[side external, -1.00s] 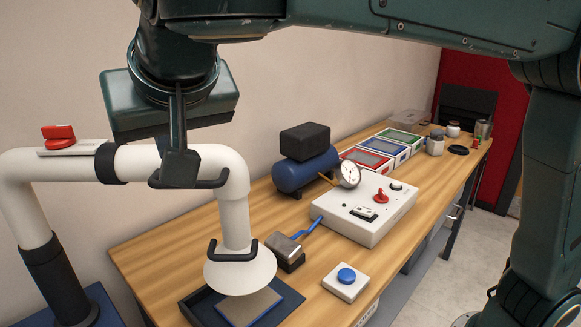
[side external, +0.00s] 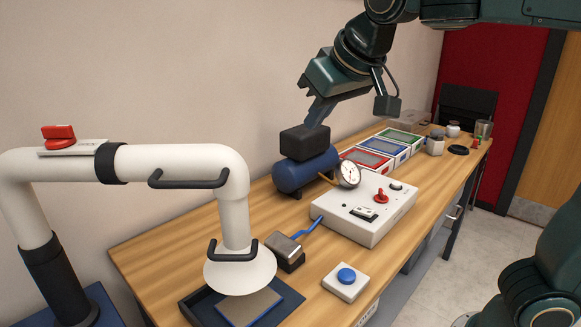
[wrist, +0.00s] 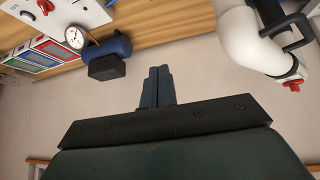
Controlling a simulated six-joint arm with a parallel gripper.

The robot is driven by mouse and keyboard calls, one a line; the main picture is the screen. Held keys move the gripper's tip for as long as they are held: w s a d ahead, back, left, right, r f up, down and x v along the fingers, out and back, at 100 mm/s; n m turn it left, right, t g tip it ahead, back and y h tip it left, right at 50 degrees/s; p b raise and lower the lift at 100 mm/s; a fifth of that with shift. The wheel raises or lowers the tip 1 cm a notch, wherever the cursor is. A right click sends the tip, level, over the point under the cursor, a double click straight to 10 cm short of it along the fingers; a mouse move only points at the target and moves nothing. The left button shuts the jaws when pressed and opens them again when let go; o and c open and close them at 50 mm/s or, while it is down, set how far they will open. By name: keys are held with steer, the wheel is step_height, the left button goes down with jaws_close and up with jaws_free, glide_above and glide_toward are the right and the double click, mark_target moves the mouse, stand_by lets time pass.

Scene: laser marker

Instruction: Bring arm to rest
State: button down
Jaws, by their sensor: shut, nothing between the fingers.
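My gripper (side external: 316,110) is up above the bench in the side view, in front of the wall and over the black box on the blue cylinder. Its fingers point down and to the left. In the wrist view my gripper (wrist: 158,74) shows its two fingers side by side, shut, with nothing held. They point toward the bare wall. Whether the fingertips touch the black box (side external: 305,141) cannot be told from the side view; in the wrist view the box (wrist: 107,68) is apart from them, to the left.
The wooden bench (side external: 165,250) carries a blue cylinder with a gauge (side external: 348,174), a white control box (side external: 372,225), a blue button (side external: 346,275) and several coloured trays (side external: 400,140). A white extraction arm (side external: 75,164) with a red handle stands at the left, its hood over a dark tray.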

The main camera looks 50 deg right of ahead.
steer(key=s+d+f, duration=0.2)
steer(key=s+f, duration=0.2)
steer(key=s, duration=0.2)
steer(key=s+d+f+g+y, duration=0.1)
steer(key=s+d+f, duration=0.2)
steer(key=s, duration=0.3)
steer(key=s+d+f+n, duration=0.1)
steer(key=s+d+f, duration=0.1)
steer(key=s+f, duration=0.3)
steer(key=shift+s+d+f+g, duration=0.15)
steer(key=shift+s+d+g, duration=0.15)
steer(key=shift+s, duration=0.2)
